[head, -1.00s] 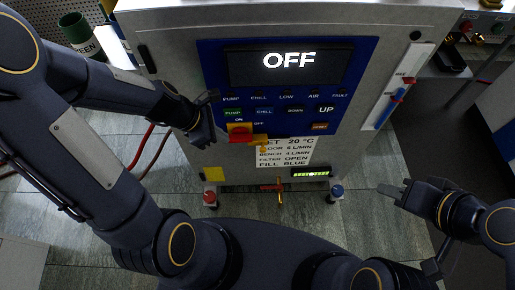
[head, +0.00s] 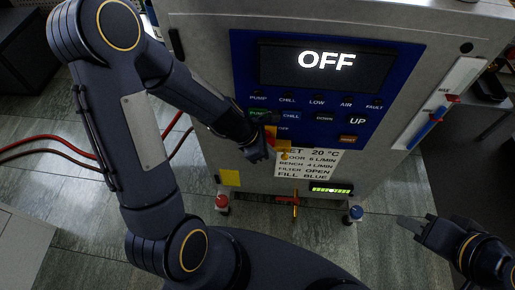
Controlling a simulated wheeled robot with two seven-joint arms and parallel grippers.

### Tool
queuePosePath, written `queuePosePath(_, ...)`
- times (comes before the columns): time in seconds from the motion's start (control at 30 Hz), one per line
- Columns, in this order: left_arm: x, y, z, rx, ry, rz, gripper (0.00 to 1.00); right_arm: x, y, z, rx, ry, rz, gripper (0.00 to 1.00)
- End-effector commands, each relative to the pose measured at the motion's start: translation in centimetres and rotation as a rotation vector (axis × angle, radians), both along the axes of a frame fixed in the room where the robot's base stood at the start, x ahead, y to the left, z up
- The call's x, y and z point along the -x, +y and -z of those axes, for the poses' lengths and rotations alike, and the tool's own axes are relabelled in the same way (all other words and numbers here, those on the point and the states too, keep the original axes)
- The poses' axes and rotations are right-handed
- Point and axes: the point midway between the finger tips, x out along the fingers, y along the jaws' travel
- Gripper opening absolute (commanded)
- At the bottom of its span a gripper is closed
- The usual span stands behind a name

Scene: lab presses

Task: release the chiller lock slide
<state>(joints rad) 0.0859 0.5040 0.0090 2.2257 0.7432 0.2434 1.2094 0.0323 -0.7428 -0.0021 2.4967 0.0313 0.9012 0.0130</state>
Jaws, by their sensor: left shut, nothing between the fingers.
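The chiller is the large grey cabinet with a blue control panel (head: 388,88), and its display (head: 326,62) reads OFF. A red rotary switch (head: 271,137) sits at the panel's lower left, partly hidden behind my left gripper. A yellow-orange slide (head: 292,146) sticks out to the right of the switch, with a small knob below it. My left gripper (head: 264,152) is shut and empty at the left side of the switch and slide; I cannot tell whether it touches them. My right gripper (head: 408,224) is away from the cabinet at the lower right; its jaw opening is unclear.
A label sheet (head: 307,164) is below the panel. A red-handled valve (head: 294,198) stands low at the front, between a red-capped foot (head: 222,202) and a blue-capped foot (head: 355,213). A gauge strip (head: 436,115) is on the right. Red hoses (head: 50,140) run at left.

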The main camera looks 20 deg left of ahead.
Motion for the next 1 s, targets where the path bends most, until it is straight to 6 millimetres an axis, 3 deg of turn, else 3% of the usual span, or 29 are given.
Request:
queuePosePath(0.2, -0.7, -1.3, 0.7, 0.0, 0.0, 0.001, 0.0, 0.0, 0.0, 0.3, 0.0, 0.0, 0.0, 0.34)
queuePosePath(0.57, -0.7, -1.5, 0.7, 0.0, 0.0, 0.001, 0.0, 0.0, 0.0, 0.2, 0.0, 0.0, 0.0, 0.34)
queuePosePath(0.83, -1.9, -5.8, 0.5, 0.001, 0.001, 0.007, 0.0, 0.0, 0.0, -1.0, 0.0, 0.0, 0.0, 0.34)
queuePosePath(1.0, -2.3, -7.1, 0.7, 0.0, 0.001, 0.003, 0.0, 0.0, 0.0, -1.1, 0.0, 0.0, 0.0, 0.34)
